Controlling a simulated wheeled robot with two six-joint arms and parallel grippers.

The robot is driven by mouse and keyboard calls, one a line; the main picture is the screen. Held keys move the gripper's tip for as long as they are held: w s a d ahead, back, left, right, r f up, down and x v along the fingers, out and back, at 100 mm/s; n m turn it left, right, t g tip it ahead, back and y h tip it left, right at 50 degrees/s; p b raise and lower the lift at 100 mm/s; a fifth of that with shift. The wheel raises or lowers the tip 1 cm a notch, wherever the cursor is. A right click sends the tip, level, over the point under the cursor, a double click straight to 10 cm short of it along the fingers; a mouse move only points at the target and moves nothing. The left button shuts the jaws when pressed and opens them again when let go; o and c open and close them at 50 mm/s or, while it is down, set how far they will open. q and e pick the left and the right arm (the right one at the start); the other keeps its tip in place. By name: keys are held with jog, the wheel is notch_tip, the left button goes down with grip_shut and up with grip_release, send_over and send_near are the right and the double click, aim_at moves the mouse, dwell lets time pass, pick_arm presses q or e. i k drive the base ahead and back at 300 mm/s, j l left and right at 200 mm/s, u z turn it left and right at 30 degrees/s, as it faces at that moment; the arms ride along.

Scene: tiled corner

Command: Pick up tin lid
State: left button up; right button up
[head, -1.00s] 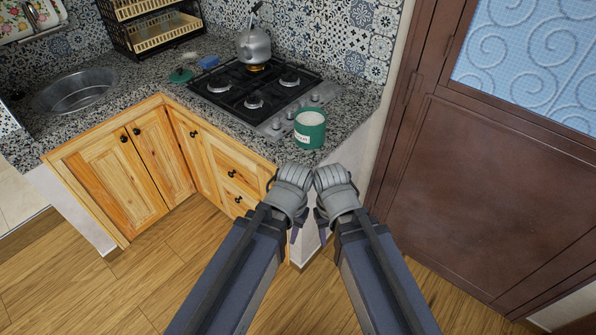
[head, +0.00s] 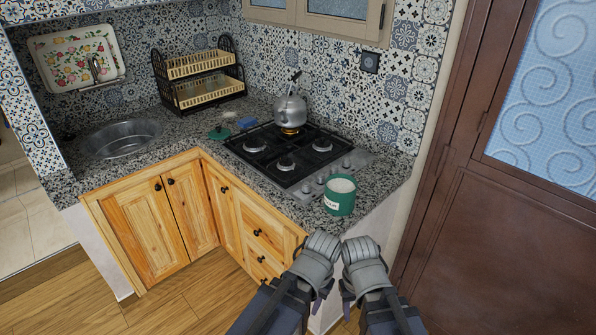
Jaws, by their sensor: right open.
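The tin lid (head: 219,132), green with a small dark knob, lies on the granite counter left of the hob, in front of the dish rack. The green tin (head: 341,197) with a pale label stands open and upright at the counter's front edge; its inside looks white. My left gripper (head: 320,254) and my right gripper (head: 362,254) are side by side at the bottom, in front of the tin and well apart from the lid. The right one is open and appears empty. The left one's fingers are hidden from this angle.
A kettle (head: 290,112) stands on the back of the gas hob (head: 270,157), over a glowing burner. A blue sponge (head: 247,122) lies beside the lid. A sink (head: 122,138) is at the left, a dish rack (head: 205,92) behind, a brown door (head: 500,230) at the right.

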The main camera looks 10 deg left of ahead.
aim_at(219, 133)
jog(key=i+j, duration=0.35)
jog(key=j, duration=0.2)
jog(key=i+j+u, duration=0.1)
jog(key=i+j, duration=0.2)
jog(key=j, duration=0.3)
jog(key=i+j, duration=0.35)
jog(key=j, duration=0.2)
jog(key=i+j+u, duration=0.1)
jog(key=i+j, duration=0.25)
jog(key=j, duration=0.2)
jog(key=i+j+u, duration=0.1)
jog(key=i+j, duration=0.25)
jog(key=j, duration=0.15)
